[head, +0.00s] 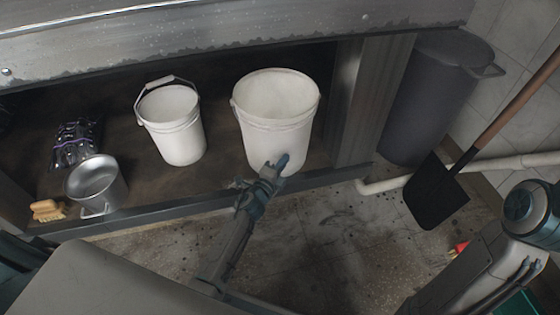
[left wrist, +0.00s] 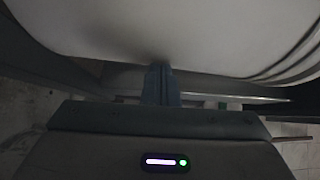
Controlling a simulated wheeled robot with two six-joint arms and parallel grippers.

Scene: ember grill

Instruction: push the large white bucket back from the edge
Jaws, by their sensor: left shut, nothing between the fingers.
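The large white bucket (head: 277,115) stands upright on the lower shelf (head: 225,172), close to the shelf's front edge at its right end. Its wall fills the top of the left wrist view (left wrist: 180,35). My left gripper (head: 275,168) is shut and empty, with its fingertips at the lower front of the bucket. In the left wrist view the shut fingers (left wrist: 160,80) reach the bucket wall and appear to touch it. My right gripper is not in view.
A smaller white bucket (head: 172,125) stands to the left, with a metal pot (head: 97,184), a brush (head: 47,210) and a dark wrapped bundle (head: 75,142) beyond. A post (head: 365,100) stands right of the large bucket. A dark bin (head: 428,95) and shovel (head: 437,190) are farther right.

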